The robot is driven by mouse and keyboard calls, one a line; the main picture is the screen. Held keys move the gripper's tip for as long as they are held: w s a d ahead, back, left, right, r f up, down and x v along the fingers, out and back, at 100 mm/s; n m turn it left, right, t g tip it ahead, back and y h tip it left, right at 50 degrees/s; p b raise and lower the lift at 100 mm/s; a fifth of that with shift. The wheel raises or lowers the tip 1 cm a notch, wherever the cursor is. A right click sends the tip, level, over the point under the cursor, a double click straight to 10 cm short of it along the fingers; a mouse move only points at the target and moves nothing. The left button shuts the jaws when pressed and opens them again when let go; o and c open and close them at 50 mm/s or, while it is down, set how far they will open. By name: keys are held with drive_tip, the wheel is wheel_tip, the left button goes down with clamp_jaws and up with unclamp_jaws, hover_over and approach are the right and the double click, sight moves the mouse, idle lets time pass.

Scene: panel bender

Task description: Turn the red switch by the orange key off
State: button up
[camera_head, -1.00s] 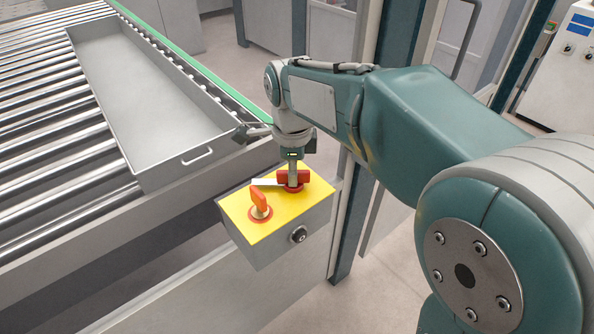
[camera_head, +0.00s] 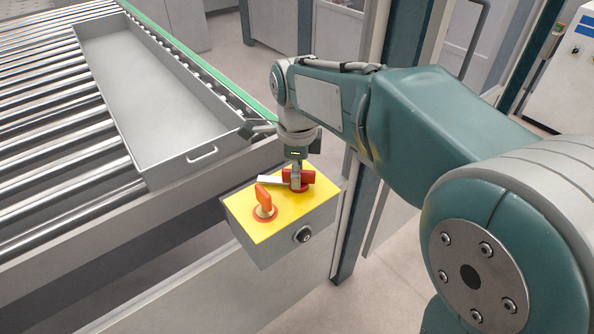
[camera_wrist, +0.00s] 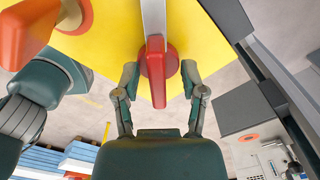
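The red switch (camera_head: 305,176) sits on the yellow top of a grey control box (camera_head: 285,208). The orange key (camera_head: 263,195) stands in front of it to the left. My gripper (camera_head: 296,172) points down at the red switch and partly hides it. In the wrist view the red switch handle (camera_wrist: 156,68) lies upright in the picture, between the two fingertips of my gripper (camera_wrist: 159,74). The fingers are apart, with a gap on each side of the handle. The orange key (camera_wrist: 22,32) shows at the upper left there.
A pale grey bar (camera_head: 272,180) lies beside the red switch. A round dark knob (camera_head: 303,234) is on the box's side. A roller conveyor (camera_head: 60,130) carrying a grey tray (camera_head: 205,163) lies to the left. A dark post (camera_head: 352,225) stands right of the box.

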wheel_tip(320, 180, up, 12)
idle(0.6)
drive_tip(key=shift+c, duration=0.3)
